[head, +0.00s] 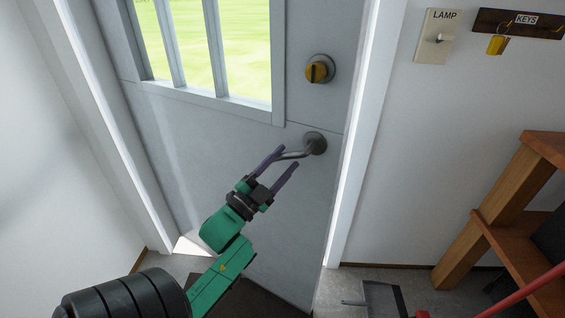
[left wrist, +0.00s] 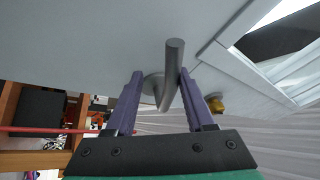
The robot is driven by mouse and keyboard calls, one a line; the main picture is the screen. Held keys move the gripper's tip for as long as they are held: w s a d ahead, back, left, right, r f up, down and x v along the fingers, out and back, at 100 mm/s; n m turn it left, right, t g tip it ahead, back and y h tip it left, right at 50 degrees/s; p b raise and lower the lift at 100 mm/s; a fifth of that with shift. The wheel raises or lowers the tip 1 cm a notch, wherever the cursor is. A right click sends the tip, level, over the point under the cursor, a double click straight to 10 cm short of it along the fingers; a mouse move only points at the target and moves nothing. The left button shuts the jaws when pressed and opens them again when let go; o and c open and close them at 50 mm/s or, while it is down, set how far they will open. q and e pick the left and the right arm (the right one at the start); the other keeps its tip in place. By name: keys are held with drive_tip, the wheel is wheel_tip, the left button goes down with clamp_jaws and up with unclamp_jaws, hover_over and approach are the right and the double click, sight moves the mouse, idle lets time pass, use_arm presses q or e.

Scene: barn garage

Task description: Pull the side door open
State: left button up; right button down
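The grey side door (head: 215,155) has a barred window in its upper part. Its metal lever handle (head: 292,155) sticks out to the left from a round plate at the door's right side. My left gripper (head: 287,158) is at the lever with its fingers apart. In the left wrist view, the lever (left wrist: 173,75) lies between the two purple fingers (left wrist: 160,75), closer to the right one; I cannot tell whether that finger touches it. My right gripper is not in view.
A yellow lock knob (head: 319,69) sits above the handle. The white door frame (head: 365,130) stands right of the door. A wooden shelf (head: 500,200) stands at the right, with a dustpan-like object (head: 382,298) on the floor nearby. A dark mat (head: 250,300) lies before the door.

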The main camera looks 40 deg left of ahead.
use_arm(q)
drive_tip(key=shift+f, duration=0.15)
drive_tip(key=b+v, duration=0.2)
drive_tip(key=v, duration=1.2)
drive_tip(key=shift+s, duration=0.25)
